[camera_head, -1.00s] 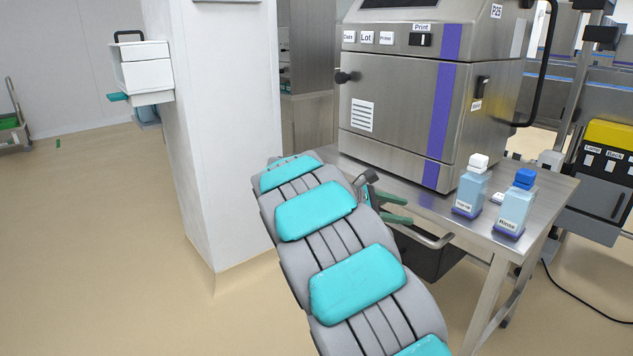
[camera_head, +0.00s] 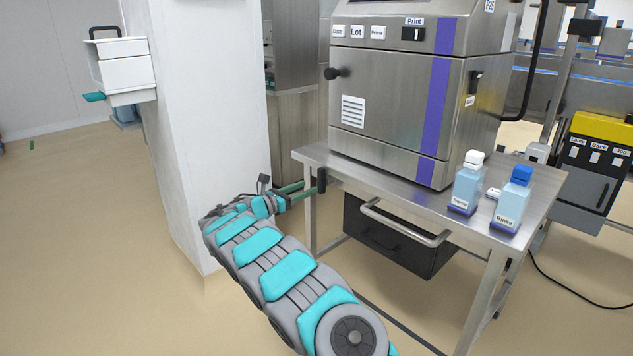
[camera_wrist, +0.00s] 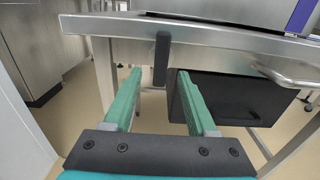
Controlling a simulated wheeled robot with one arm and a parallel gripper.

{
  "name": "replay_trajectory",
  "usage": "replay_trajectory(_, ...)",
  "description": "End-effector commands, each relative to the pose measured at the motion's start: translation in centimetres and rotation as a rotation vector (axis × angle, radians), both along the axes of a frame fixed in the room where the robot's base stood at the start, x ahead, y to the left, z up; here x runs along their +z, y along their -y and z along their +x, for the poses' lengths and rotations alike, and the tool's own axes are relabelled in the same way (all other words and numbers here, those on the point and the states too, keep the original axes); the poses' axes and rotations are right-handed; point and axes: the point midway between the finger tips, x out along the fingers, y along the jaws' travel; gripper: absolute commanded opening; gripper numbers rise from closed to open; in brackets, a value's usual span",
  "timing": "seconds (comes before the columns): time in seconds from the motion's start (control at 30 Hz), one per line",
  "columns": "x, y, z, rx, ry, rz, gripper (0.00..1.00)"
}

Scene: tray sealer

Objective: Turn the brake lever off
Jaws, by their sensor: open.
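A short black lever (camera_head: 321,180), which looks like the brake lever, hangs upright from the near edge of the steel table, close to its left corner. In the wrist view the lever (camera_wrist: 161,60) shows straight ahead, its lower end between the two fingertips in the picture. My gripper (camera_head: 304,188) has long green fingers and points at the lever from the left. In the wrist view my gripper (camera_wrist: 158,74) is open, with a gap on each side of the lever. I cannot tell whether either finger touches it. No label shows on the lever.
The steel table (camera_head: 300,154) carries a printer cabinet (camera_head: 388,105) and two bottles (camera_head: 467,185) (camera_head: 513,200). A metal handle bar (camera_head: 405,228) juts from the table front, above a black box (camera_head: 385,238). A white pillar (camera_head: 195,120) stands close left of my arm.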

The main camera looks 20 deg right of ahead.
Motion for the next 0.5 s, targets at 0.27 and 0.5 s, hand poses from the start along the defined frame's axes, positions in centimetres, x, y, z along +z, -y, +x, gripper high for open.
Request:
replay_trajectory(0.27, 0.2, 3.8, 1.3, -0.002, 0.003, 0.004, 0.57)
replay_trajectory(0.5, 0.0, 6.4, 2.2, -0.003, 0.000, 0.002, 0.57)
